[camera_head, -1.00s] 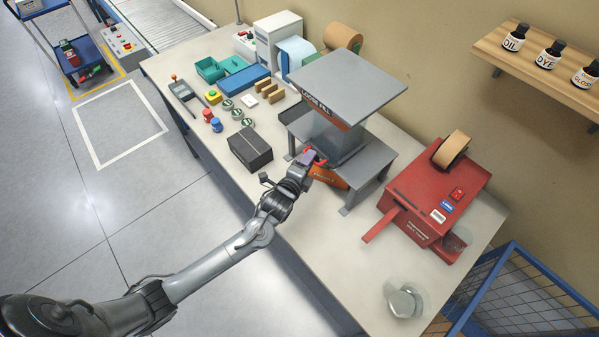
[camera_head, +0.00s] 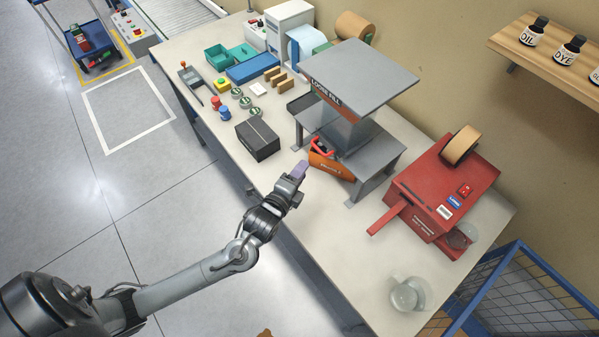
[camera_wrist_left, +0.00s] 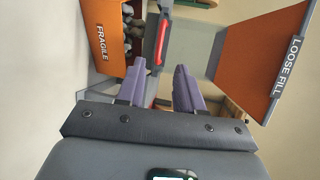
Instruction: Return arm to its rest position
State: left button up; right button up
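The box stands under the grey LOOSE FILL dispenser (camera_head: 341,128). In the left wrist view, my two purple fingertips (camera_wrist_left: 158,80) are apart with nothing between them. My right gripper is in neither view.
A black box (camera_head: 257,139) stands on the bench (camera_head: 290,235) left of the dispenser. A red tape machine (camera_head: 440,190) with a protruding lever stands to the right. A glass jar (camera_head: 408,294) is near the bench's right end. Open floor lies to the left.

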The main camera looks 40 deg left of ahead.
pick_arm(q)
jog(key=s+d+f+n+g+h, duration=0.1)
jog(key=s+d+f+n+g, duration=0.1)
jog(key=s+n+g, duration=0.7)
jog(key=s+d+f+n+g+h, duration=0.15)
jog(key=s+n, duration=0.35)
jog(key=s, duration=0.9)
notch_tip(320, 180, up, 15)
jog(key=n+g+p, duration=0.1)
jog(key=p, duration=1.5)
jog(key=shift+s+d+n, duration=0.25)
jog(key=shift+n, duration=0.05)
